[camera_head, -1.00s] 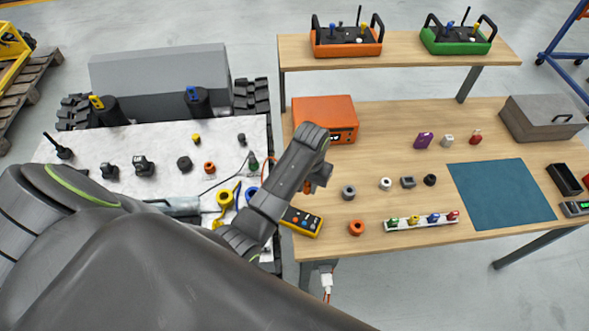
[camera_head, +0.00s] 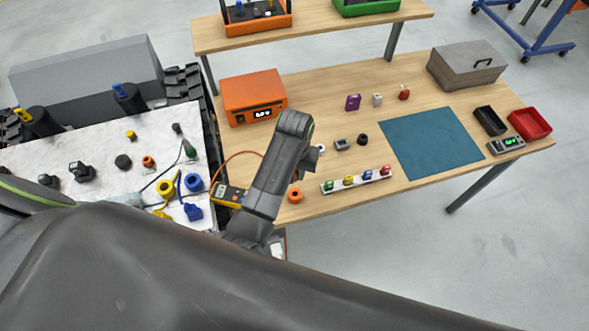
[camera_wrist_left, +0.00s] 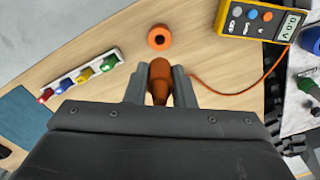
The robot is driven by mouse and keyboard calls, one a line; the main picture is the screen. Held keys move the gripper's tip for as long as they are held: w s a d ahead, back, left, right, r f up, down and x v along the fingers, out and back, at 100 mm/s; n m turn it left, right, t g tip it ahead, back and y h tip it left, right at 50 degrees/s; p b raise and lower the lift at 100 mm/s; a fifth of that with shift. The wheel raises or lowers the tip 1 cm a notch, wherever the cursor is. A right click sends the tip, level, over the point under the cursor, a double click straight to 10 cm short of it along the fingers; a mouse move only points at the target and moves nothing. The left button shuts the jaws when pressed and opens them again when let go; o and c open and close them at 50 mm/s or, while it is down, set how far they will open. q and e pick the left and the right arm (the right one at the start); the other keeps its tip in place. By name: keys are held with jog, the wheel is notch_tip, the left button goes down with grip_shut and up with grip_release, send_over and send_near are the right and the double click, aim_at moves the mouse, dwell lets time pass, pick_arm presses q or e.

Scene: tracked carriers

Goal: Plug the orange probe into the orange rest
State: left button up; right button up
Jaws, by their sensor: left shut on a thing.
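My left gripper (camera_wrist_left: 158,72) is shut on the orange probe (camera_wrist_left: 160,88) in the left wrist view. The probe sits between the two grey fingers, its rounded end toward the top of the picture. The orange rest (camera_wrist_left: 159,38), a ring with a dark hole, stands on the table just beyond the fingertips and apart from the probe. In the head view the rest (camera_head: 295,195) is near the table's front edge. There my left arm's end hides the probe and most of the gripper. My right gripper is not in view.
A yellow meter (camera_head: 228,194) lies left of the rest, with an orange cable (camera_wrist_left: 238,92) nearby. A white strip with several coloured pieces (camera_head: 357,180) lies to the right. An orange box (camera_head: 253,97) stands behind. A blue mat (camera_head: 431,142) lies farther right.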

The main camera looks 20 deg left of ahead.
pick_arm(q)
notch_tip(320, 180, down, 2)
jog(key=shift+f+b, duration=0.25)
jog(key=shift+b, duration=0.3)
jog(key=shift+f+b, duration=0.65)
jog(key=shift+f, duration=0.9)
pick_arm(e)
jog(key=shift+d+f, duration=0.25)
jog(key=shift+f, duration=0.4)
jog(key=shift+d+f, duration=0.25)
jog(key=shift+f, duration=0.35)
pick_arm(q)
jog(key=shift+r, duration=0.1)
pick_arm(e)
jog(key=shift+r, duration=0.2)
pick_arm(q)
jog(key=shift+p, duration=0.55)
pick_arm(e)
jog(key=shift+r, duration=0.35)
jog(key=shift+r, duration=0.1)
pick_arm(q)
jog(key=shift+p, duration=0.45)
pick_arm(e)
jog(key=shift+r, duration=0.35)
pick_arm(q)
jog(key=shift+p, duration=0.4)
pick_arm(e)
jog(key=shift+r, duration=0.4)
